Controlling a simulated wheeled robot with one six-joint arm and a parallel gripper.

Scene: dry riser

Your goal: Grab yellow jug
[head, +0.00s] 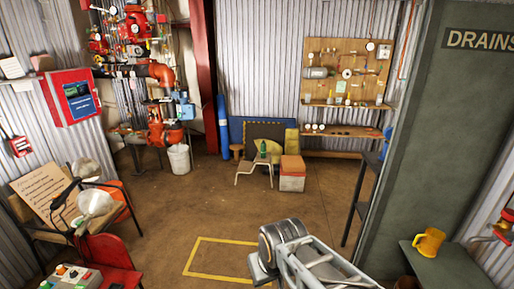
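The yellow jug (430,241) stands upright on a dark green bench top (447,268) at the lower right. I cannot make out any gripper fingers, and nothing touches the jug.
A green partition marked DRAINS (447,130) rises behind the jug. A dark narrow stand (362,195) is left of it. Red pipe fittings (503,226) stick out at the far right. A yellow floor outline (200,258) and open brown floor lie left of my arm.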

